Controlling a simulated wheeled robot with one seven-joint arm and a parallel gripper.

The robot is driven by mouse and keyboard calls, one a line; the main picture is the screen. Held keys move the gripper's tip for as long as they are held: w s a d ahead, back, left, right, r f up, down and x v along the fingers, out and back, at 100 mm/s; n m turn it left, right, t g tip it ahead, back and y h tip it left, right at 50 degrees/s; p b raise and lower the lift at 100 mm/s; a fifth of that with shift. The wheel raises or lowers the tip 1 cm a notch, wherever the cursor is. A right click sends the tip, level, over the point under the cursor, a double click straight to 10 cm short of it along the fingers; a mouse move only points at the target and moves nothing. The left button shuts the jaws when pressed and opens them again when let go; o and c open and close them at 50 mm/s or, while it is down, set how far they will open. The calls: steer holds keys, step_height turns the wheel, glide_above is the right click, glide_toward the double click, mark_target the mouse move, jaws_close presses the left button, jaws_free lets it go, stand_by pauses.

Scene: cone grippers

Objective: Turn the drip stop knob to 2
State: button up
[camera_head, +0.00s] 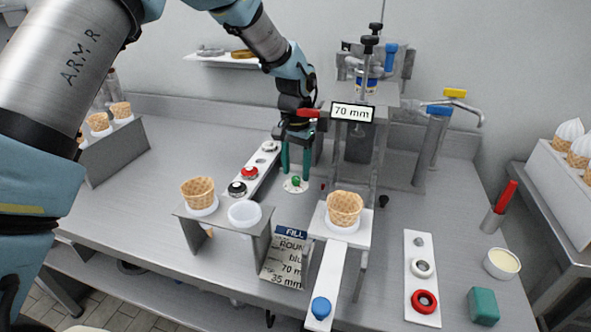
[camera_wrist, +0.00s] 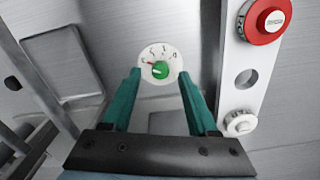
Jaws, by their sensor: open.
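The small green knob (camera_head: 296,182) sits on a round white dial plate on the steel counter. In the wrist view the green knob (camera_wrist: 160,70) is near the top middle, with a pale mark on it and a short red line on its left. Small figures arc over the upper part of the dial (camera_wrist: 158,50), too small to read surely. My gripper (camera_head: 296,175) points down over the dial. Its two teal fingers are apart, one on each side of the knob, with gaps between them and it in the wrist view.
A white strip (camera_head: 262,164) with red and black round parts lies close left of the dial. A metal stand with a "70 mm" sign (camera_head: 352,112) rises close right. A small steel stand (camera_head: 214,222) holds a waffle cup (camera_head: 198,190) in front.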

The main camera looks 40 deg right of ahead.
steer(key=shift+f, duration=0.95)
jaws_close()
